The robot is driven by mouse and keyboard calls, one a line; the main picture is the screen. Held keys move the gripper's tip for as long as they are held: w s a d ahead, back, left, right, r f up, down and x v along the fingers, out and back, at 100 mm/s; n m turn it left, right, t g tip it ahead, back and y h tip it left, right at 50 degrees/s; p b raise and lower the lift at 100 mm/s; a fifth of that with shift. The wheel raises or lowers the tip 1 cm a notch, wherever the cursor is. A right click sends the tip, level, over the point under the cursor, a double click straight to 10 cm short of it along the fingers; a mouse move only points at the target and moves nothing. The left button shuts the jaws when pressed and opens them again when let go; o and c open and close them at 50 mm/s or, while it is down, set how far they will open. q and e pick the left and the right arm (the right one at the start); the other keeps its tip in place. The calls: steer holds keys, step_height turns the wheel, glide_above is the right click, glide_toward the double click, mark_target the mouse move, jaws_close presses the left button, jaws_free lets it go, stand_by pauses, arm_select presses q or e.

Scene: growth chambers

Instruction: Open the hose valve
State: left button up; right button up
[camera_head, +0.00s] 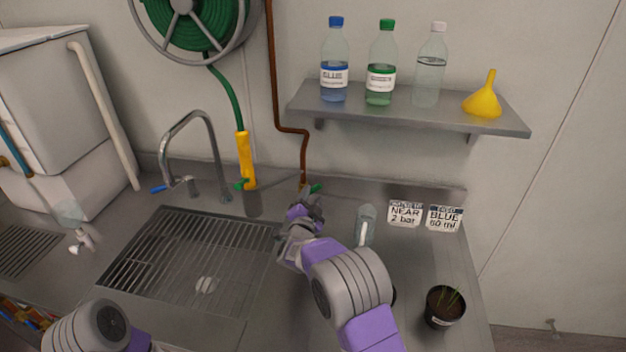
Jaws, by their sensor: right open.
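The copper pipe (277,90) runs down the wall and ends low behind the counter, where a small green handle (316,187) shows; it looks like the hose valve. My right gripper (302,208) is open, just in front of and below the green handle, and its fingers hide part of the valve. I cannot tell whether they touch it. The green hose (228,95) hangs from a reel (190,25) to a yellow nozzle (245,158) left of the valve. My left arm shows at the bottom left, its gripper out of view.
A faucet (205,140) and a sink grate (195,260) lie to the left. A clear bottle-like container (365,225), two label cards (405,213) and a potted plant (443,306) stand to the right. A shelf (400,112) with bottles and a yellow funnel (484,100) hangs above.

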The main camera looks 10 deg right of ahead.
mark_target(315, 190)
steer(key=shift+x, duration=3.35)
steer(key=shift+s+d, duration=0.1)
jaws_close()
